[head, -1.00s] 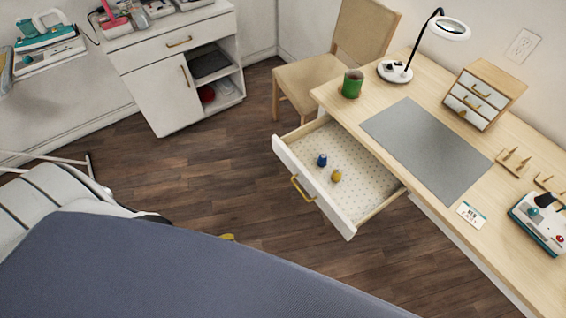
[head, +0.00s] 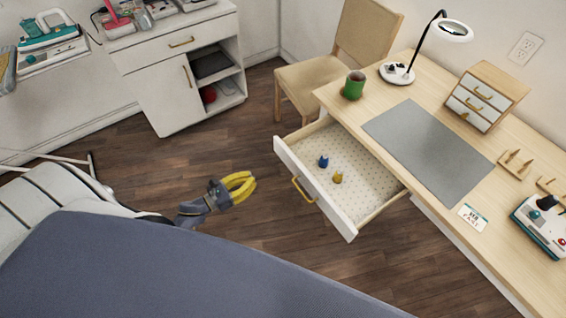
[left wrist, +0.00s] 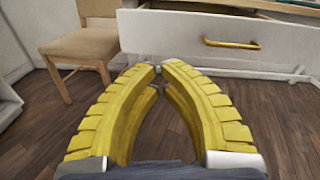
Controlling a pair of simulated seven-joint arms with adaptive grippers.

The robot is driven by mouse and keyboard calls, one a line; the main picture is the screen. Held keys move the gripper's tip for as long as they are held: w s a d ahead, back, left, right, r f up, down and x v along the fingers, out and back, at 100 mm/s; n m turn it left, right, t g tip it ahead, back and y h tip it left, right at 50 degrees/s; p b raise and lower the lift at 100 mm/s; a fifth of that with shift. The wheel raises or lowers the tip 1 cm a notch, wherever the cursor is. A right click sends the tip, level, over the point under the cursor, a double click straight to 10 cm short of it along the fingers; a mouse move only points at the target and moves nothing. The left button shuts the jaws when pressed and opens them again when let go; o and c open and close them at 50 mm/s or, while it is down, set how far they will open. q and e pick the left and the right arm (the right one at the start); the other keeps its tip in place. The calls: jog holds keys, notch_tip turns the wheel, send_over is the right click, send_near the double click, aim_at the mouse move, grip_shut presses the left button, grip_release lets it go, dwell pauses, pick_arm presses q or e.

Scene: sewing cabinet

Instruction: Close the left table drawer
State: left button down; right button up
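The left table drawer (head: 352,214) is pulled out from under the desk. It has a white front, a brass handle (head: 303,190) and a dotted lining. A blue spool (head: 323,161) and a yellow spool (head: 338,177) stand inside. My left gripper (head: 253,181) has yellow fingers and is in front of the drawer, to the left of the handle and apart from it. In the left wrist view the fingertips (left wrist: 160,69) come together with nothing held, and the drawer handle (left wrist: 232,44) shows ahead to the right. My right gripper is not in view.
A chair (head: 305,78) stands beyond the drawer. Bare floor (head: 200,150) lies left of the drawer.

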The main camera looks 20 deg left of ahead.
pick_arm(q)
jog(key=m, duration=0.2)
send_near(287, 160)
jog(key=x, duration=0.8)
jog(key=shift+f, duration=0.25)
jog(key=shift+w, duration=0.1)
jog(key=shift+w, duration=0.1)
